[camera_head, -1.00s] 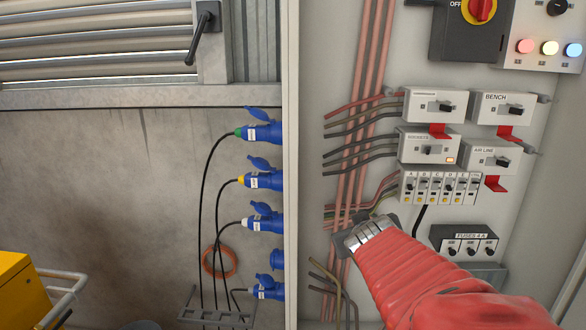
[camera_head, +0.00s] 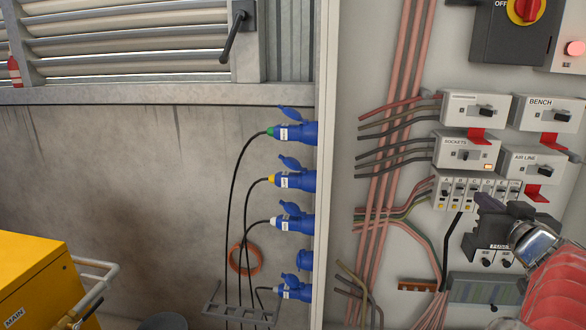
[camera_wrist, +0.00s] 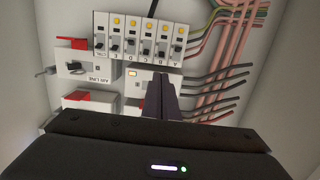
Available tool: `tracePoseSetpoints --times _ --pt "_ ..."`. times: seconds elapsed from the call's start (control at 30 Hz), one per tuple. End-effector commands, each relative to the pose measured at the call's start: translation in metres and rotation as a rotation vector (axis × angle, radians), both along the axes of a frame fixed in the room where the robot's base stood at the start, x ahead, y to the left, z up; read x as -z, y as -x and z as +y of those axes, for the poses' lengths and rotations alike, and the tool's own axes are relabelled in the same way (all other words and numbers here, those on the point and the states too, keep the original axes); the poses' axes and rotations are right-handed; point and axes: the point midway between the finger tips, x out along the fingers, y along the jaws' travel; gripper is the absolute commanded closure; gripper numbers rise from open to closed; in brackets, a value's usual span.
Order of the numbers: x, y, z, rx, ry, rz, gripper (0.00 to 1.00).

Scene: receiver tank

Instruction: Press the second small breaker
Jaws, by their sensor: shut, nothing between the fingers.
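A row of small white breakers (camera_head: 472,190) is on the panel, lettered from A at the left, each with a dark lever and a yellow dot. The second from that end, B (camera_head: 459,192), shows in the wrist view (camera_wrist: 163,40), where the row appears upside down. My gripper (camera_head: 485,203) is shut and empty, just below and in front of the row's right half in the head view. In the wrist view my fingertips (camera_wrist: 160,78) point toward the A and B end, apart in the picture from the levers. The exact gap in depth cannot be told.
The fuse block (camera_head: 484,245) is partly hidden by my gripper. Pink and grey cables (camera_head: 385,160) run left of the switches. Blue plugs (camera_head: 295,180) hang farther left.

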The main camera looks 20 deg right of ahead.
Motion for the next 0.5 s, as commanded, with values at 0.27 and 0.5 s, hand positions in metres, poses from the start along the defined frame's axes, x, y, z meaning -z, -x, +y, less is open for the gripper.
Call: tracePoseSetpoints --times 0.27,0.5 --pt "0.000 -0.002 0.001 -0.003 0.001 0.000 1.00" --pt "0.001 -0.010 -0.003 -0.006 0.000 0.000 1.00"
